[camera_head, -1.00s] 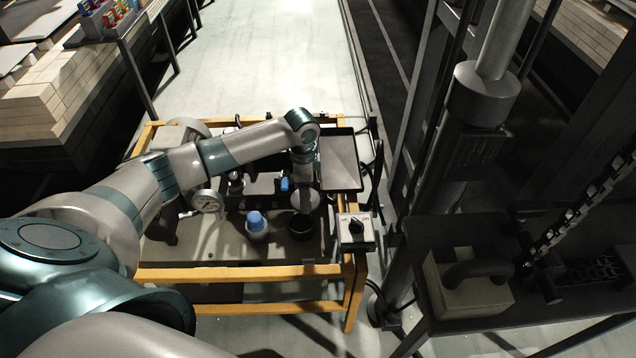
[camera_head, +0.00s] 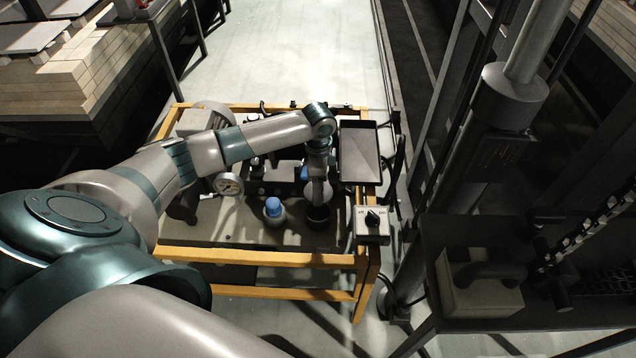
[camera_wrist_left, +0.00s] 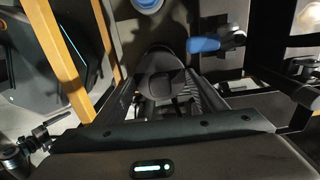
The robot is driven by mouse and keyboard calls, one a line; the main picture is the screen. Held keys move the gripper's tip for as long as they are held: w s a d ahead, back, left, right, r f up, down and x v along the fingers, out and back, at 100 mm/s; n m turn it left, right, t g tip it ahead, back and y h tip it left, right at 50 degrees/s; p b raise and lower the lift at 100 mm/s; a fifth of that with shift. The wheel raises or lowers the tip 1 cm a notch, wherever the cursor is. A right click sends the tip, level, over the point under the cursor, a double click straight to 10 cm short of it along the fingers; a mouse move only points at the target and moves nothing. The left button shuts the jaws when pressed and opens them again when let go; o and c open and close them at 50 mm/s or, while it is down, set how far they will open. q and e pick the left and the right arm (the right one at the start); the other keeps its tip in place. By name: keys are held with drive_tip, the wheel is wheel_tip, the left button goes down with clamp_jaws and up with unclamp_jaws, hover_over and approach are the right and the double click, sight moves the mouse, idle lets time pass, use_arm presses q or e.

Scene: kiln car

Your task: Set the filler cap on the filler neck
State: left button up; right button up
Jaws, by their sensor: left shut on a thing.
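My left gripper (camera_head: 318,203) reaches down over the cart, near its front right. In the left wrist view its fingers (camera_wrist_left: 168,88) are shut on the raised grip of a dark, round filler cap (camera_wrist_left: 158,62). In the head view a black round shape (camera_head: 318,216) shows just below the fingers; I cannot tell how much of it is cap and how much is something beneath. I cannot make out the filler neck, nor whether the cap touches it. My right gripper is not in view.
A blue-capped bottle (camera_head: 274,212) stands left of the gripper. A blue handle (camera_wrist_left: 203,45) and a pressure gauge (camera_head: 228,184) are close by. A grey tray (camera_head: 359,152) and a switch box (camera_head: 372,224) lie along the right side. The yellow cart rail (camera_head: 255,256) runs in front.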

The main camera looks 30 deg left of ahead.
use_arm(q)
drive_tip(key=shift+f, duration=0.2)
drive_tip(key=shift+f+b, duration=1)
drive_tip(key=shift+f, duration=2.35)
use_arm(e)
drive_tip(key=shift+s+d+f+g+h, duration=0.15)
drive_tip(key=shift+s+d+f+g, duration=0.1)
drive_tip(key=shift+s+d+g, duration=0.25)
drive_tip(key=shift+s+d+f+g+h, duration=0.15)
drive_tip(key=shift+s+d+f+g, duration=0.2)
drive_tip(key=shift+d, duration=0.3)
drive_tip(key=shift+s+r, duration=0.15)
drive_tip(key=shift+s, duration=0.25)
use_arm(q)
drive_tip(key=shift+f, duration=0.15)
